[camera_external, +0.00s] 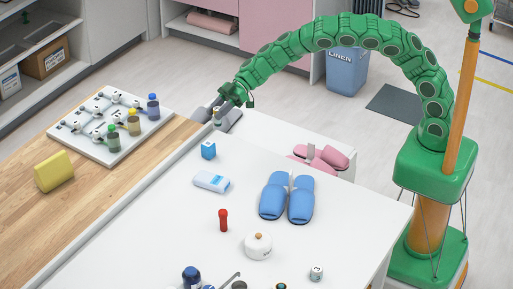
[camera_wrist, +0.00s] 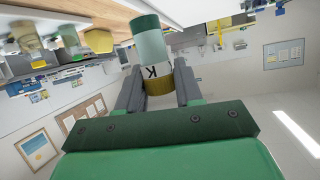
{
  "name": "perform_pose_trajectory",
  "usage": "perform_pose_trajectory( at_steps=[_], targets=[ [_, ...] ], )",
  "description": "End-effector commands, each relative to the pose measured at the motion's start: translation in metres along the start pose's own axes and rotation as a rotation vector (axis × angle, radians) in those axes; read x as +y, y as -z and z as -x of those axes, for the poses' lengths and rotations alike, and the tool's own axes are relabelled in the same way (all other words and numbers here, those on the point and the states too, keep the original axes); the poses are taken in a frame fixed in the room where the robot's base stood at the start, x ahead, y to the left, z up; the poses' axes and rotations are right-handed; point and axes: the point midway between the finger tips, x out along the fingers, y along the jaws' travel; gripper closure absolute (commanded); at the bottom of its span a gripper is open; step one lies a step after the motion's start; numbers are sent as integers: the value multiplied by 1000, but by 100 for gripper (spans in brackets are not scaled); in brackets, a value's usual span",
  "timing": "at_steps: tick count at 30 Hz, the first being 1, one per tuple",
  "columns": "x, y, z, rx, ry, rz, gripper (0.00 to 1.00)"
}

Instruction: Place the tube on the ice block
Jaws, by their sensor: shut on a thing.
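My gripper (camera_external: 222,106) is shut on a small tube (camera_external: 217,118) above the far edge of the white table. In the wrist view, my gripper's fingers (camera_wrist: 157,85) hold the tube (camera_wrist: 150,45), which has a teal end, a white band with a letter K and a gold end. A white and light-blue block (camera_external: 211,181) lies flat on the white table, nearer the camera than my gripper; I cannot tell for sure whether it is the ice block. A small blue cube (camera_external: 208,150) sits between it and my gripper. The tube is apart from both.
A white rack (camera_external: 88,148) with several capped bottles and a yellow block (camera_external: 54,171) are on the wooden counter at left. Blue slippers (camera_external: 287,198), a red peg-like thing (camera_external: 223,220) and a white lidded pot (camera_external: 257,246) stand on the table. Bare tabletop lies between them.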

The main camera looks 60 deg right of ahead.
Motion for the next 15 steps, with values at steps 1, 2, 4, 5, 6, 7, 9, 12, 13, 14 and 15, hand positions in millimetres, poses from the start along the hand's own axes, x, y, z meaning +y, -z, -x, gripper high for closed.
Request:
perform_pose_trajectory(
  at_steps=[1,2,4,5,6,7,9,12,13,14,15],
  targets=[
    [3,-4,-4,0,1,-1,94],
    [4,-6,-6,-1,0,-2,94],
    [8,-10,-12,-2,0,-2,94],
    [10,-12,-15,-2,0,-3,94],
    [12,-14,-18,-1,-1,-2,94],
    [14,-15,-20,-1,-1,-2,94],
    [18,-18,-25,0,-1,0,94],
    [22,-23,-31,-1,-1,0,94],
    [23,-24,-33,-1,0,0,94],
    [24,-26,-35,-2,0,-1,94],
    [25,-28,-36,-2,1,-1,94]
  ],
)
